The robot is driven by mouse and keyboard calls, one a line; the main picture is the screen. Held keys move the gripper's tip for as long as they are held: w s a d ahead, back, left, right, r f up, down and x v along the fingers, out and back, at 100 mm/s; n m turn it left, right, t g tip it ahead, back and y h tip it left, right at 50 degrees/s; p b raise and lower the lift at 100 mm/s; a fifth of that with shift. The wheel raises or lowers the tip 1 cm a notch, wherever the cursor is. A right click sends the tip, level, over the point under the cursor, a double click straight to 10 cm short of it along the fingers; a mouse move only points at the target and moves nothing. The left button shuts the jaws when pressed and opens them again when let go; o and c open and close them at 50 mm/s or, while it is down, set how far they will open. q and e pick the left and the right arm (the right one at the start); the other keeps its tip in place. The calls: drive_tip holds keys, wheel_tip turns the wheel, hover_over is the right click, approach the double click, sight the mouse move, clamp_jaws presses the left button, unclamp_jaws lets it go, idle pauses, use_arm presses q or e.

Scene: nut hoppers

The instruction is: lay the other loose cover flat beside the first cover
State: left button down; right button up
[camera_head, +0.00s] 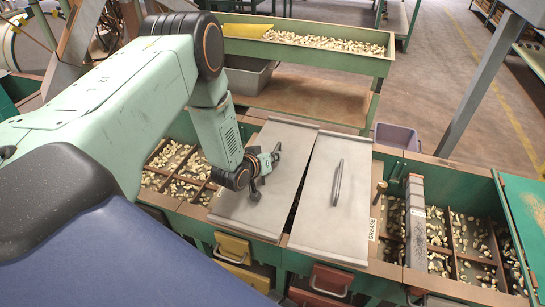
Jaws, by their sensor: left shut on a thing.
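Two pale metal covers lie side by side over the middle of the green nut hopper. The left cover (290,150) has my left gripper (264,170) at its handle, shut on it; the gripper hides most of that handle. The right cover (335,225) lies with its raised bar handle (338,182) free. I cannot tell whether the left cover rests fully flat. My right gripper is not in view.
Open nut compartments lie left (180,170) and right (460,235) of the covers. A grey metal bar (416,225) stands across the right compartments. Yellow (233,248) and red (330,280) drawers are in front. Behind are a nut tray (310,42) and a purple-grey bin (397,136).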

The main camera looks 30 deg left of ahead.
use_arm(q)
drive_tip(key=shift+f+b, duration=0.5)
idle(0.8)
drive_tip(key=c, duration=1.4)
unclamp_jaws()
drive_tip(key=shift+s, duration=0.1)
drive_tip(key=v, duration=1.1)
drive_tip(key=shift+s+r, duration=0.25)
drive_tip(key=shift+s, duration=0.1)
